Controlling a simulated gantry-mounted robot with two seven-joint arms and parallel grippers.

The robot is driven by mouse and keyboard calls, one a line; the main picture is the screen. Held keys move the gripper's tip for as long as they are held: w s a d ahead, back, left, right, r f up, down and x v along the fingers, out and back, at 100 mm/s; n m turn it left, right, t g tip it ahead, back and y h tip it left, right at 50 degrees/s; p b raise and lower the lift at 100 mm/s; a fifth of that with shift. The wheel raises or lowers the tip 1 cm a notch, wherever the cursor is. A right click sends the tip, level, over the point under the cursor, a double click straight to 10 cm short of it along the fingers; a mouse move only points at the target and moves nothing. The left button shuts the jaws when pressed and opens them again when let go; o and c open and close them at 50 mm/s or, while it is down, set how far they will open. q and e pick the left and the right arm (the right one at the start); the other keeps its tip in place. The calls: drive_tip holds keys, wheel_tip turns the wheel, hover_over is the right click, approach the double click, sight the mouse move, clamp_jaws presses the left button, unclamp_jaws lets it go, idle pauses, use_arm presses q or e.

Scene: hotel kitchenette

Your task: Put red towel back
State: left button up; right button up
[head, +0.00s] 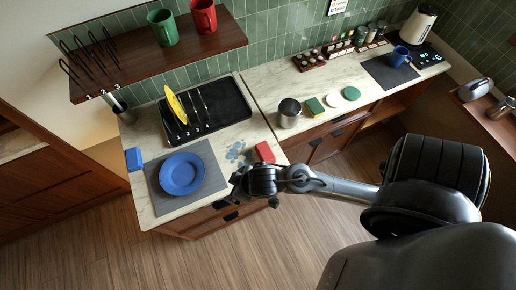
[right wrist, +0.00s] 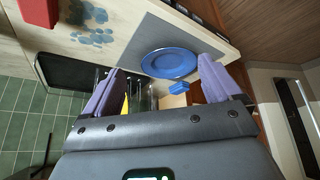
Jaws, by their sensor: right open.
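The red towel (head: 265,152) is a small folded red block on the front right corner of the left counter, beside blue blotches on the marble. It also shows at the top left edge of the right wrist view (right wrist: 38,12), partly cut off. My right gripper (head: 243,188) is over the counter's front edge, just left of and nearer than the towel, not touching it. In the right wrist view its two purple-padded fingers (right wrist: 160,88) are spread wide with nothing held between them. My left gripper is in neither view.
A blue plate (head: 182,173) lies on a grey mat, with a blue block (head: 133,159) to its left. A black dish rack (head: 228,104) holds a yellow plate (head: 176,104). Blue blotches (head: 238,152) mark the counter. A metal canister (head: 289,113) stands on the right counter. A wooden shelf (head: 150,62) holds mugs.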

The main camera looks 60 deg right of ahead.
drive_tip(key=s+d+r+g, duration=0.2)
drive_tip(key=s, duration=0.4)
drive_tip(key=shift+s, duration=0.4)
drive_tip(key=shift+a, duration=0.1)
